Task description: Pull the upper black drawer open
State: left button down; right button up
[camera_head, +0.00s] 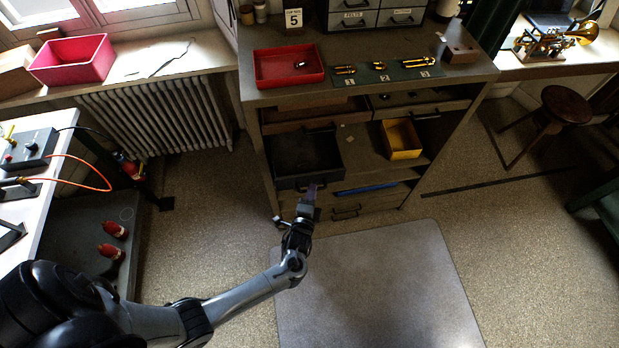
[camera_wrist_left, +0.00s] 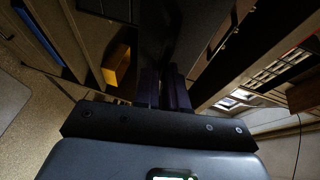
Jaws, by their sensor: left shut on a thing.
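The upper black drawer (camera_head: 300,178) is at the left of the workbench cabinet in the head view. It stands pulled out toward me, and its dark inside shows from above. My left gripper (camera_head: 312,190) is at the middle of the drawer's front edge, shut on its handle. The handle itself is mostly hidden by the fingers. In the left wrist view the fingers (camera_wrist_left: 165,88) are close together against dark surfaces, and the grip is too dark to make out. My right gripper is not in view.
A yellow bin (camera_head: 401,139) sits right of the drawer. A blue item (camera_head: 366,189) lies lower down. The bench top (camera_head: 375,52) above carries a red tray (camera_head: 289,66) and brass parts. A grey floor mat (camera_head: 380,290) lies in front, with clear floor around it.

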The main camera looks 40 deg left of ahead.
pick_arm(q)
jog(key=shift+s+d, duration=0.3)
jog(key=shift+d, duration=0.05)
jog(key=c, duration=1.2)
grip_release()
jog(key=v, duration=1.1)
jog(key=shift+p, duration=0.35)
jog(key=shift+a, duration=0.1)
